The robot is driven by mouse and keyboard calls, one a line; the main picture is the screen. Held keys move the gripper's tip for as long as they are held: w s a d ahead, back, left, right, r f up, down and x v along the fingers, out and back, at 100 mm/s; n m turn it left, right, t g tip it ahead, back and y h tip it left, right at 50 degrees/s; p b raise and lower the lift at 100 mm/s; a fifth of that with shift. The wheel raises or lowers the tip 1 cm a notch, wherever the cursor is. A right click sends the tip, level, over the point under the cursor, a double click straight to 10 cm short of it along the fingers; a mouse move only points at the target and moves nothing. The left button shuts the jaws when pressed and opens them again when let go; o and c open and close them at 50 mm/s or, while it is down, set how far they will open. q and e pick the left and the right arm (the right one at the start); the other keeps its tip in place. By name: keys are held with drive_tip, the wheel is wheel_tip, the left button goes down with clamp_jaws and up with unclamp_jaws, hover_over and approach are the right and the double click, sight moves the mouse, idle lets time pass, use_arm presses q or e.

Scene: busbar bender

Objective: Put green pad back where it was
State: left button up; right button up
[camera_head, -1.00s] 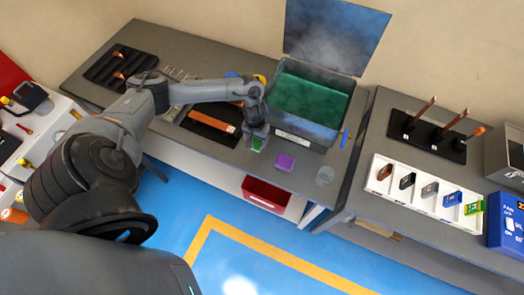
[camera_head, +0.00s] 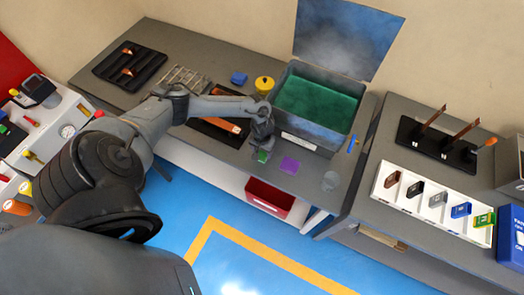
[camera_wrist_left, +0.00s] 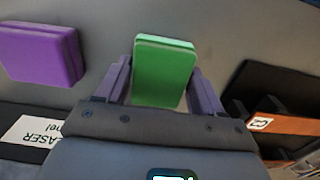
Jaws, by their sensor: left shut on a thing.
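The green pad (camera_wrist_left: 165,72) is between the fingers of my left gripper (camera_wrist_left: 164,85) in the left wrist view, and the gripper is shut on it. In the head view the left gripper (camera_head: 262,150) is over the grey bench in front of the grey bin, with the green pad (camera_head: 263,156) just below its fingers. I cannot tell whether the pad touches the bench. A purple pad (camera_head: 290,165) lies on the bench just to the right of the gripper; it also shows in the left wrist view (camera_wrist_left: 40,52). My right gripper is not in view.
An open grey bin (camera_head: 313,133) with green contents stands behind the gripper. A black tray (camera_head: 212,134) with a copper bar lies to the left. A red drawer (camera_head: 269,197) is below the bench edge.

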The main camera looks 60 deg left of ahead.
use_arm(q)
drive_tip(key=shift+f, duration=0.15)
drive_tip(key=o, duration=1)
wheel_tip(320, 180, up, 11)
drive_tip(key=p, duration=0.2)
drive_tip(key=w+d+r+m+t+h, duration=0.2)
drive_tip(key=d+m+t, duration=0.45)
drive_tip(key=d, duration=1.95)
drive_tip(key=s+d+r+m, duration=0.3)
drive_tip(key=r, duration=0.2)
drive_tip(key=s+a+r+g+y, duration=0.1)
drive_tip(key=s+a+r+g, duration=0.2)
drive_tip(key=s, duration=0.7)
wheel_tip(320, 180, up, 2)
drive_tip(key=shift+s+a+y, duration=0.15)
drive_tip(key=shift+a+y, duration=0.25)
drive_tip(key=shift+a, duration=0.8)
